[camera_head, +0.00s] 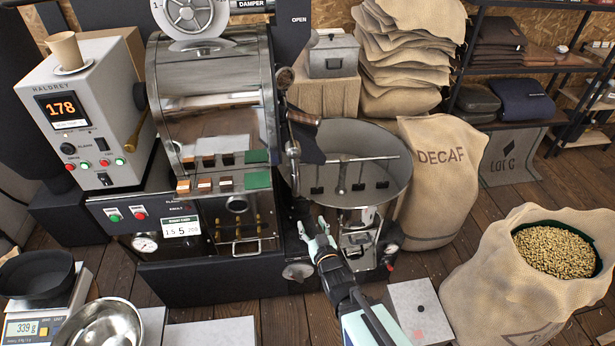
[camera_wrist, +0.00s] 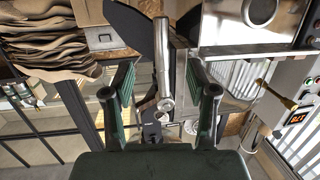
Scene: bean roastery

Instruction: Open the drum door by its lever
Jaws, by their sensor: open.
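The drum door's lever looks like an upright metal rod (camera_head: 294,170) with a round pivot, on the right side of the roaster's front (camera_head: 212,110). My gripper (camera_head: 316,232) is open below it and slightly to the right, in front of the machine. In the wrist view my gripper's two green-padded fingers (camera_wrist: 160,88) stand wide apart. A bright metal rod with a round joint (camera_wrist: 161,62), probably the lever, appears between them and beyond the tips. I see no contact, and the depth gap is unclear. The door looks closed, but its edge is partly hidden.
The round cooling pan (camera_head: 385,175) stands right of the lever, close to my gripper. A DECAF sack (camera_head: 440,185) and an open bean sack (camera_head: 510,280) stand farther right. A scale (camera_head: 40,318) and metal bowl (camera_head: 100,325) are at front left.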

